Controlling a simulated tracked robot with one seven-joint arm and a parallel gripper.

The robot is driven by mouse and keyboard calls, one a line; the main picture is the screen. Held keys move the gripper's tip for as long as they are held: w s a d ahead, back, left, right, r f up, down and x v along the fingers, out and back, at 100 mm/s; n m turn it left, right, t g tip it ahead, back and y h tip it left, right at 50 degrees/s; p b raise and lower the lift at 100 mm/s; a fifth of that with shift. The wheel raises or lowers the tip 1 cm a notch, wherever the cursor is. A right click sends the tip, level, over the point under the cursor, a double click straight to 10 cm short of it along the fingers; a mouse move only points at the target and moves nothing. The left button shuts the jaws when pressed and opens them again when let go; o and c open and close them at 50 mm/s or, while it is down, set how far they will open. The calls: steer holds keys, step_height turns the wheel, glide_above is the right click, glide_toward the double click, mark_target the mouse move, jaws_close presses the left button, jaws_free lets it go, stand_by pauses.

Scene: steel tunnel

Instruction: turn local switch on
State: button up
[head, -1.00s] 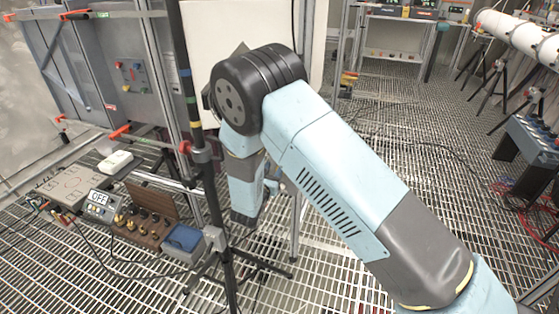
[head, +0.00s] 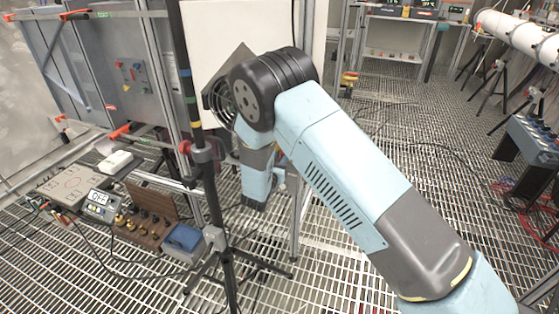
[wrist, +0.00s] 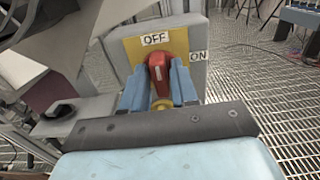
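The local switch shows in the wrist view as a red handle (wrist: 158,66) on a yellow plate (wrist: 131,48). The plate has an OFF label at the top and an ON label at its right. The handle points up, toward OFF. My gripper (wrist: 159,82) has one blue finger close against each side of the handle and looks shut on it. Any contact at the tips is hard to make out. In the head view, the switch and my gripper's fingers are hidden behind my arm.
A thin black stand (head: 213,200) stands left of my arm. A wooden box of terminals (head: 146,222), a blue box (head: 184,238) and a small display (head: 99,201) lie at left on the grating. A white panel (head: 215,40) is behind my arm. Open grating lies at right.

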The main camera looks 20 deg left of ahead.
jaws_close()
steer(key=shift+m, duration=0.3)
steer(key=m, duration=0.3)
steer(key=shift+m, duration=0.3)
steer(key=shift+s+d+f+m, duration=0.1)
steer(key=shift+f+m, duration=0.05)
steer(key=shift+m, duration=2.1)
steer(key=shift+w+d+f+m, duration=0.1)
steer(key=shift+d+m, duration=0.05)
steer(key=shift+m, duration=2.15)
steer(key=shift+s+d+f+m, duration=0.1)
steer(key=shift+f+m, duration=0.05)
steer(key=shift+m, duration=2.1)
